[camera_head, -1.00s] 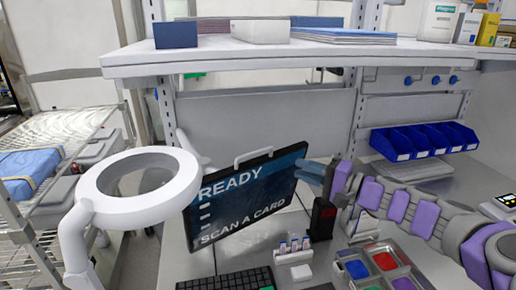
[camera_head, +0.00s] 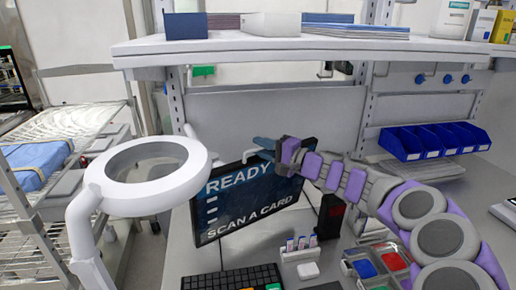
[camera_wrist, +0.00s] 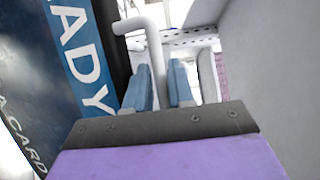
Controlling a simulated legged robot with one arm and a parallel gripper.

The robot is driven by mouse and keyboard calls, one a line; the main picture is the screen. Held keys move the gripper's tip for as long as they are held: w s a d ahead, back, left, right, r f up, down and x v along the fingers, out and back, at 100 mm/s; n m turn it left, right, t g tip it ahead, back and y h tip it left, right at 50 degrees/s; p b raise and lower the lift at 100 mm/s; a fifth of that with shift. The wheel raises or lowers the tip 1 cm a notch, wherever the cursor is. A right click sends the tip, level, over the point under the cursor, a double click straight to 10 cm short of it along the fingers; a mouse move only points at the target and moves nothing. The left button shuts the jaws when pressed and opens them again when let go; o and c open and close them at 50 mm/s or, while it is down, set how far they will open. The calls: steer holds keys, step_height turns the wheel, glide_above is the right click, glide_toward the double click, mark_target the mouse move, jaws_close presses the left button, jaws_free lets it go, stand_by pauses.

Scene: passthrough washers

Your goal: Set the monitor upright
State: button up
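The monitor (camera_head: 250,208) is a dark panel reading "READY" and "SCAN A CARD". It stands on the bench, turned at an angle and leaning. Its white handle (camera_head: 247,157) is on the top edge. The screen (camera_wrist: 62,75) fills the left of the wrist view. My gripper (camera_head: 266,146) is at the monitor's top edge, by the handle. In the wrist view its two blue fingers (camera_wrist: 160,80) are apart, and the white handle (camera_wrist: 154,45) shows in line with the gap between them. I cannot tell whether they touch it.
A white ring lamp (camera_head: 95,195) stands close at the left. A shelf (camera_head: 290,48) runs above the bench. Blue bins (camera_head: 433,141) are at right.

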steer(key=shift+x, duration=0.8)
steer(key=shift+c, duration=0.3)
jaws_close()
steer(key=shift+f, duration=0.1)
